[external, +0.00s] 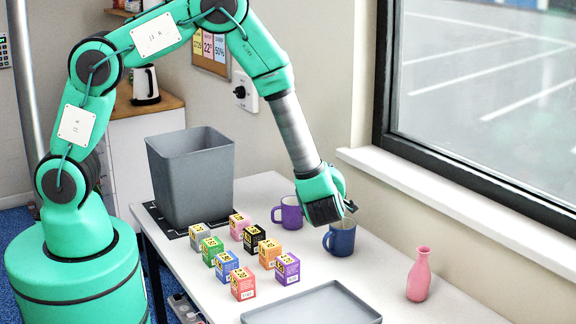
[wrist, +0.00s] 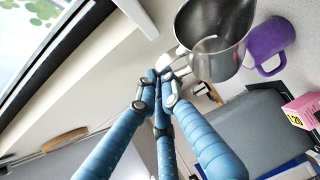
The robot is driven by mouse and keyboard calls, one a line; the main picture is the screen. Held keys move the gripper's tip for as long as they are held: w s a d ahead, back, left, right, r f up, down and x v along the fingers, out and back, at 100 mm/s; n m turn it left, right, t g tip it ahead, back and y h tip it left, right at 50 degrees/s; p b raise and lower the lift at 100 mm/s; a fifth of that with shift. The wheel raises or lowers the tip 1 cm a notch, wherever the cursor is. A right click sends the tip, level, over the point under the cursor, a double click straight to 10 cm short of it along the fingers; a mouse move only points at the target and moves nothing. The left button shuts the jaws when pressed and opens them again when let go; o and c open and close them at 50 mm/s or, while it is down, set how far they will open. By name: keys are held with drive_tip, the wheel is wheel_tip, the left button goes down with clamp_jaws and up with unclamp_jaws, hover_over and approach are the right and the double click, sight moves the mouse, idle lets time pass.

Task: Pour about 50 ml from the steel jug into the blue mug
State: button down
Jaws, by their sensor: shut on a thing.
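The steel jug (wrist: 212,58) shows in the wrist view, with its mouth and part of its inside visible. My gripper (wrist: 165,76) has its blue fingers shut on the jug's handle. In the external view my gripper (external: 346,207) is just above the blue mug (external: 341,241), which stands upright on the table. The jug cannot be made out there, apparently hidden behind my gripper. The blue mug is not seen in the wrist view. I cannot tell the jug's exact tilt or the liquid level in either vessel.
A purple mug (external: 288,214) stands just left of the blue mug. Several small coloured boxes (external: 263,246), a grey tray (external: 312,306) and a grey bin (external: 190,178) share the table. A pink bottle (external: 419,275) stands at the right, with bare table between it and the blue mug.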

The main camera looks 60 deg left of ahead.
idle(0.3)
drive_tip(key=a+b, duration=0.1)
drive_tip(key=a+f+n+h+b, duration=0.1)
drive_tip(key=a, duration=0.1)
drive_tip(key=s+a+h+b, duration=0.1)
drive_tip(key=b, duration=0.1)
drive_tip(key=shift+a+f+n+g, duration=0.25)
drive_tip(key=shift+a+n+g, duration=0.05)
drive_tip(key=shift+n+g, duration=0.1)
drive_tip(key=shift+w+d, duration=0.1)
drive_tip(key=shift+a+f+n+h+p, duration=0.25)
drive_tip(key=shift+a+h+p, duration=0.1)
drive_tip(key=shift+a, duration=0.1)
drive_tip(key=shift+a+f+n+h+p, duration=0.2)
drive_tip(key=shift+a+n+h+p, duration=0.1)
drive_tip(key=shift+a, duration=0.1)
drive_tip(key=shift+s+a+f+n+g+h, duration=0.15)
drive_tip(key=shift+a+f+n+h, duration=0.15)
drive_tip(key=shift+a+f, duration=0.1)
drive_tip(key=shift+s+a+f+n+g+h, duration=0.1)
drive_tip(key=shift+a+f+n+g+h, duration=0.05)
drive_tip(key=shift+a+f+h, duration=0.15)
drive_tip(key=s+a+f+n+h+b, duration=0.1)
drive_tip(key=a+n+h+b, duration=0.3)
drive_tip(key=b, duration=0.9)
drive_tip(key=a+f+h, duration=0.1)
drive_tip(key=a+h, duration=0.1)
drive_tip(key=a, duration=0.2)
drive_tip(key=shift+h, duration=0.35)
